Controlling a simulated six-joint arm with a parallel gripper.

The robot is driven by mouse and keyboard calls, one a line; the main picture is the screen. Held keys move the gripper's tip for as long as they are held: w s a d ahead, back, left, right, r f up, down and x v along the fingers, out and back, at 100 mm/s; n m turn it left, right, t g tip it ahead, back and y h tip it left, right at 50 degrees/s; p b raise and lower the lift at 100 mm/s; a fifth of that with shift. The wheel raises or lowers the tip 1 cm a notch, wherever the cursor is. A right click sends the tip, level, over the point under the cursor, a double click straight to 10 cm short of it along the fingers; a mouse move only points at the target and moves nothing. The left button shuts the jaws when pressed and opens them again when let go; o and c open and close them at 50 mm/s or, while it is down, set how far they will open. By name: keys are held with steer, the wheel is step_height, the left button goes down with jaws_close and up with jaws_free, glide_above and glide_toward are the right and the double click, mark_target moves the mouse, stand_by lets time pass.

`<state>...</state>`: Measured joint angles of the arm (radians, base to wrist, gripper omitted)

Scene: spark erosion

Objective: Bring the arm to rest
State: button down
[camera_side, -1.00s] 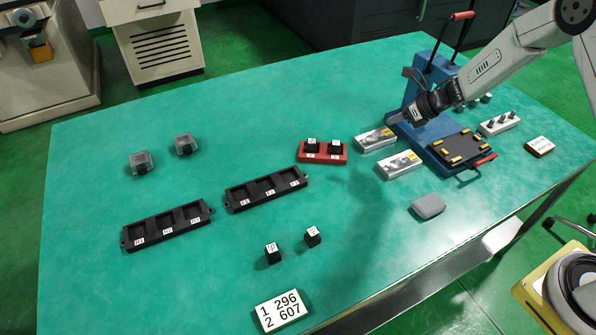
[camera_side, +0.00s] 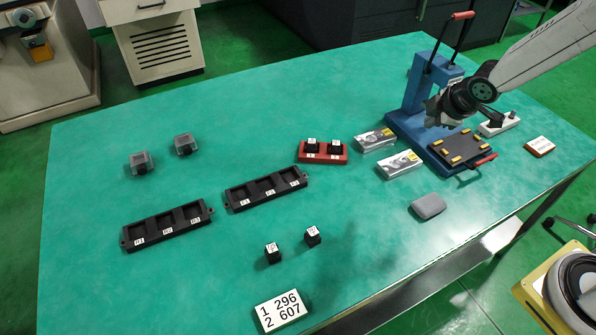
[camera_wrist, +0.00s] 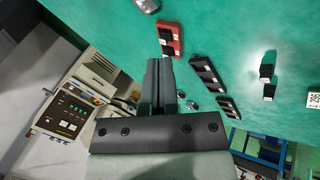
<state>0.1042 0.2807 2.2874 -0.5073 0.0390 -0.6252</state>
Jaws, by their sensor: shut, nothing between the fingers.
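My gripper (camera_side: 432,112) is at the right of the table in the side view, in front of the blue press (camera_side: 409,110) and above its black plate (camera_side: 458,149). Its fingertips are small and hard to make out there. In the wrist view the two fingers of my gripper (camera_wrist: 158,64) lie together, with nothing held between them. The fingers stand clear of the table.
A red holder (camera_side: 322,158) with two black blocks and two silver blocks (camera_side: 375,139) (camera_side: 399,165) lie left of the press. Black trays (camera_side: 167,226) (camera_side: 266,189), loose black cubes (camera_side: 273,253) (camera_side: 312,236) and a number card (camera_side: 281,311) are farther left. The table's back middle is clear.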

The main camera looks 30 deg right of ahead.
steer(key=s+a+m+g, duration=0.1)
steer(key=s+a+m, duration=0.1)
steer(key=s+m, duration=0.4)
steer(key=s+a+m+g, duration=0.2)
steer(key=s+m, duration=0.3)
steer(key=s, duration=0.2)
steer(key=shift+s+a+m+g+y, duration=0.15)
steer(key=shift+a+m+g+y, duration=0.15)
steer(key=shift+a+m+y, duration=0.1)
